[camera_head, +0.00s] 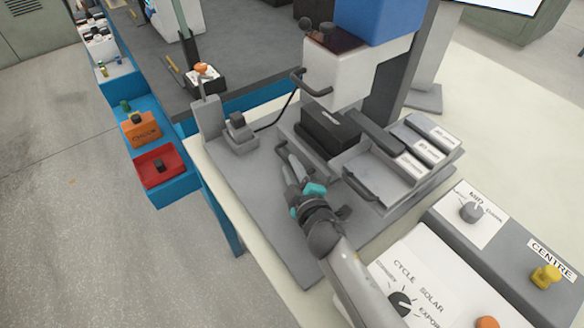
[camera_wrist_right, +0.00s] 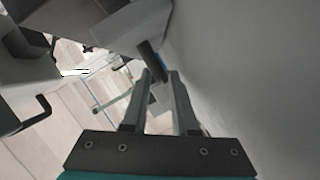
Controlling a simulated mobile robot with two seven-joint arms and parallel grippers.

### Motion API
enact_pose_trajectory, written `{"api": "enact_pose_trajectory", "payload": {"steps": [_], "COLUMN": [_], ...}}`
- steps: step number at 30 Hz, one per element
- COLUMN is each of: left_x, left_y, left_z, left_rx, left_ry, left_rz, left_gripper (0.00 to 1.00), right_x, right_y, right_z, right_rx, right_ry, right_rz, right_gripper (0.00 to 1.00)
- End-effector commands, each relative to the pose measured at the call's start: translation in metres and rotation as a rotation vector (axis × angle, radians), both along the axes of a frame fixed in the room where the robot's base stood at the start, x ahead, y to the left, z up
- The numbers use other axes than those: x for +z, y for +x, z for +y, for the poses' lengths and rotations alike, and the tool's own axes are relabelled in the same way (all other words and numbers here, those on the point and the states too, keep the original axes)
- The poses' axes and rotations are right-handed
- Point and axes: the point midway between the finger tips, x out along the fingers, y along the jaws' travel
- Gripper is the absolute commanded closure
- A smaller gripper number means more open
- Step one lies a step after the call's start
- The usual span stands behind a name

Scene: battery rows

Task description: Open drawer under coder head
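The coder head (camera_head: 365,65) is a white and blue housing with a dark handle, standing over a grey base at the upper centre of the head view. Below it are a black block (camera_head: 328,128) and a grey drawer-like tray (camera_head: 378,168) with a dark bar handle (camera_head: 358,187) at its front left. My right gripper (camera_head: 284,153) is over the grey base plate, left of the tray handle and apart from it. In the wrist view its two fingers (camera_wrist_right: 164,77) are parted, with a dark rod (camera_wrist_right: 152,60) beyond the tips. My left gripper is not in view.
A grey post fixture (camera_head: 238,132) stands left of my right gripper. Labelled grey blocks (camera_head: 432,140) lie right of the tray. Control panels (camera_head: 470,210) with knobs fill the lower right. The grey base plate (camera_head: 275,235) is clear at front left.

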Motion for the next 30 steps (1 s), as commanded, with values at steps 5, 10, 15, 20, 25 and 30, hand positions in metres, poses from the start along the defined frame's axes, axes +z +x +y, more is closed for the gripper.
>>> {"api": "enact_pose_trajectory", "payload": {"steps": [5,10,15,20,25,30], "left_x": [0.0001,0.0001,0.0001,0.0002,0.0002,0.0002], "left_y": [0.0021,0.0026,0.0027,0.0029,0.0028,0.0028], "left_z": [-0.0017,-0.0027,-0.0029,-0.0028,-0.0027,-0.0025], "left_rx": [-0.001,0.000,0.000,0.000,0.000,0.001], "left_ry": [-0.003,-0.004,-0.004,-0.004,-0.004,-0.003], "left_rz": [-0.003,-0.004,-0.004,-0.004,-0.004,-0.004], "left_gripper": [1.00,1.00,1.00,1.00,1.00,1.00], "right_x": [0.0001,0.0000,-0.0001,-0.0001,-0.0001,-0.0003], "right_y": [-0.0003,-0.0003,-0.0004,-0.0004,-0.0005,-0.0005], "right_z": [-0.0001,-0.0002,-0.0002,-0.0002,-0.0003,-0.0004], "right_rx": [0.000,0.000,0.000,0.000,0.000,0.000], "right_ry": [0.000,0.000,0.000,0.000,0.000,0.000], "right_rz": [0.000,0.000,0.000,0.000,0.000,0.000], "right_gripper": [0.94,1.00,1.00,1.00,1.00,1.00]}}
